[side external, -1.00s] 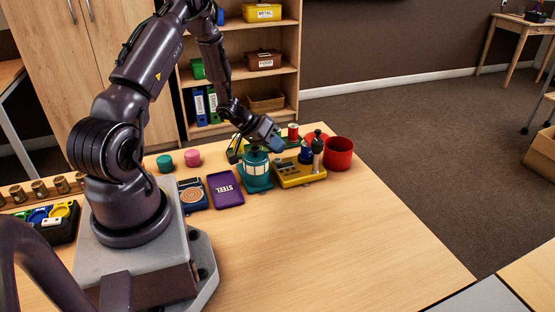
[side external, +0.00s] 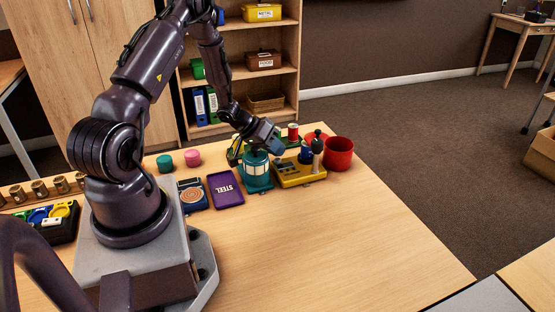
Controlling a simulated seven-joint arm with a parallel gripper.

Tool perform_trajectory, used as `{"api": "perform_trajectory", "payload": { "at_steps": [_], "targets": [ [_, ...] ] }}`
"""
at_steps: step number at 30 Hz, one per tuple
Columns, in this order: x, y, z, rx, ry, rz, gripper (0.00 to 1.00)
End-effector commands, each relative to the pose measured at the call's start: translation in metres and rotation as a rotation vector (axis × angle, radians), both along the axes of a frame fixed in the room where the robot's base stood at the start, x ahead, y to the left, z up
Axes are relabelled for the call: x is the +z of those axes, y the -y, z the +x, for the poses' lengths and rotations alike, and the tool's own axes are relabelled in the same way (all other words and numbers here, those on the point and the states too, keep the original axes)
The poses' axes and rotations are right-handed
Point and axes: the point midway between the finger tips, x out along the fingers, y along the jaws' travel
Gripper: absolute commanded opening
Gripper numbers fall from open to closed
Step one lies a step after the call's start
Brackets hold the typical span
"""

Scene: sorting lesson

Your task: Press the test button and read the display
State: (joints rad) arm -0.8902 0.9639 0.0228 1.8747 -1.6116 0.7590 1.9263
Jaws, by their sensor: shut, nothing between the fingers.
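A yellow device (side external: 292,176) with a black knobbed lever (side external: 317,150) and small dark panels on top stands on the table. I cannot read any display on it from here, and I cannot tell which part is the test button. My gripper (side external: 238,152) is shut and empty, low over the table behind the teal lantern-like object (side external: 257,172). Its fingertips are partly hidden by that object. The wrist hangs just above and left of the yellow device.
A purple tray (side external: 226,190) marked STEEL and a blue device with a round orange pad (side external: 193,193) lie to the left. A red bowl (side external: 338,155) stands right of the yellow device. The table's front right is clear.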

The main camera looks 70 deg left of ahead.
Motion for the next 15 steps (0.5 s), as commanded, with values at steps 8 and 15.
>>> {"api": "perform_trajectory", "payload": {
  "at_steps": [8, 15],
  "targets": [
    [-0.0036, 0.0, 0.0, 0.001, 0.0, -0.001, 0.0],
    [-0.0062, -0.0002, 0.0002, 0.0, 0.0, 0.0, 0.0]
  ]
}}
